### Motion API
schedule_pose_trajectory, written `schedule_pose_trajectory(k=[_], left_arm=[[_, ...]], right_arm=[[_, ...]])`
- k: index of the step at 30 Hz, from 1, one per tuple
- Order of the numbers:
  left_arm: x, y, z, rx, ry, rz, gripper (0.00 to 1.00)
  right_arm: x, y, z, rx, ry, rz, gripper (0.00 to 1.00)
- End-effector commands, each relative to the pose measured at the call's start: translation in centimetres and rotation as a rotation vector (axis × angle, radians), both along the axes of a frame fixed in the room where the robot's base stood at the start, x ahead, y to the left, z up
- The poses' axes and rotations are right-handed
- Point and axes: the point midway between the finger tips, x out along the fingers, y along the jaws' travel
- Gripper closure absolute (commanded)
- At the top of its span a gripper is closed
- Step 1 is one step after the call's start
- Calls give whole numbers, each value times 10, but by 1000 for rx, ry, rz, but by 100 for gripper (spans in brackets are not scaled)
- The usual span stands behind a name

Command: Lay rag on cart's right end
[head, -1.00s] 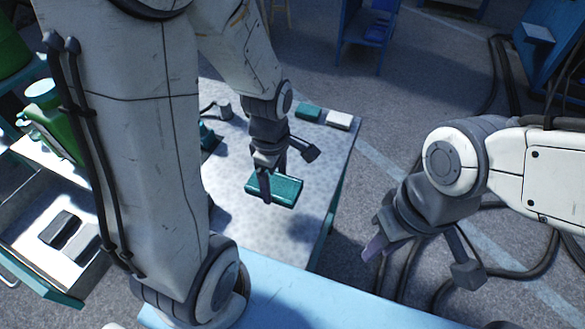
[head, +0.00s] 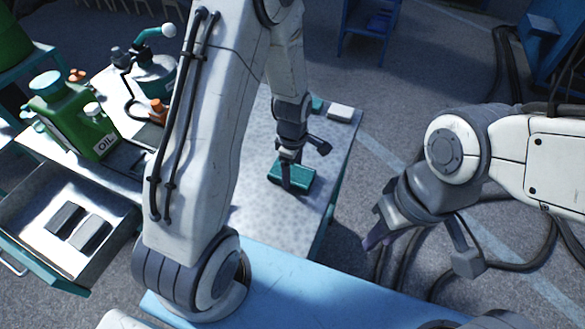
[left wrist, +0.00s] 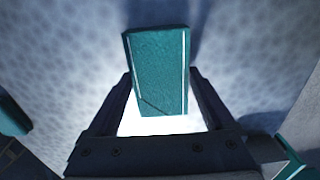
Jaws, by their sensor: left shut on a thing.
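The rag (head: 300,179) is a teal folded cloth with pale edges. My left gripper (head: 296,168) is shut on it, over the right end of the cart's pale speckled top (head: 262,207). In the left wrist view, the rag (left wrist: 162,70) lies between the two fingers and sticks out past them, above the speckled surface. It is flat and very near the top; I cannot tell whether it touches. My right gripper (head: 424,250) is open and empty, to the right of the cart.
A teal block (head: 317,104) and a white block (head: 340,112) lie at the cart top's far edge. A green oil can (head: 75,118) and a teal oiler (head: 154,75) stand to the left. A blue surface (head: 300,289) is in front.

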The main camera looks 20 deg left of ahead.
Motion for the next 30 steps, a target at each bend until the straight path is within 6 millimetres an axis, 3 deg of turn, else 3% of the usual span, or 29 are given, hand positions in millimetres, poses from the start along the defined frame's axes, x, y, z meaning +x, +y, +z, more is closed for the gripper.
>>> schedule_pose_trajectory(k=[7,8,9,20,30], left_arm=[[0,0,-4,0,0,0,69],[0,0,-4,0,0,0,10],[0,0,-3,0,0,0,0],[1,0,6,0,-2,0,0],[2,0,74,0,-9,0,0]], right_arm=[[0,0,-3,0,0,0,70],[0,0,-3,0,0,0,70],[0,0,-2,0,0,0,70],[0,0,-1,0,0,0,70],[0,0,-6,0,0,0,70]])
